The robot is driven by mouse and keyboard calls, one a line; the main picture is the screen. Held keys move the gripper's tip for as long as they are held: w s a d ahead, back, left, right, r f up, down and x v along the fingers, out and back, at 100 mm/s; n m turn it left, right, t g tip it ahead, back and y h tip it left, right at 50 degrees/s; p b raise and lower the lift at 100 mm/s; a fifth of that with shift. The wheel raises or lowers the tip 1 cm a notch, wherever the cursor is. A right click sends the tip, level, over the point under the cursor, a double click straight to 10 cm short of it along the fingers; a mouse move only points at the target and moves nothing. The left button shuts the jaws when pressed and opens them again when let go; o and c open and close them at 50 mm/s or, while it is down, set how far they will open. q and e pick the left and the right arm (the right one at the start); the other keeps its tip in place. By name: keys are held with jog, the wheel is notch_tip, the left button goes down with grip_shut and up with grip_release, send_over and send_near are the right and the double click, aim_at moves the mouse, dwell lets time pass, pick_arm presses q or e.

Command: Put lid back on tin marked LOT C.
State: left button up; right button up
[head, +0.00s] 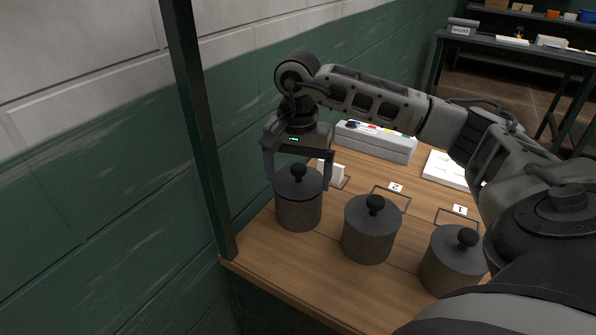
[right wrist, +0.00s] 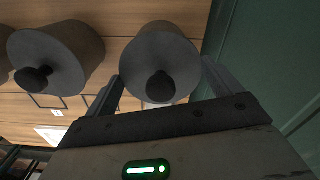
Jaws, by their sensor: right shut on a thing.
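Three grey cylindrical tins stand in a row near the front edge of the wooden bench; no LOT marking is readable on any. The left tin (head: 298,215) is topped by a grey lid (head: 288,184) with a black knob. My right gripper (head: 299,184) is above this tin, its fingers shut on opposite sides of the lid. The lid sits at the tin's top; I cannot tell whether it is fully seated. In the right wrist view the lid (right wrist: 150,50) lies between the fingers. The middle tin (head: 368,240) and right tin (head: 448,268) have knobbed lids on. My left gripper is out of view.
A grey box (head: 375,143) and white papers (head: 446,171) lie farther back. A dark post (head: 198,130) and green wall (head: 110,180) bound the left side.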

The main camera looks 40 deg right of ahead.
dwell(0.8)
jog(key=o, duration=0.7)
jog(key=shift+r+p, duration=2.55)
jog(key=shift+r, duration=0.95)
grip_shut()
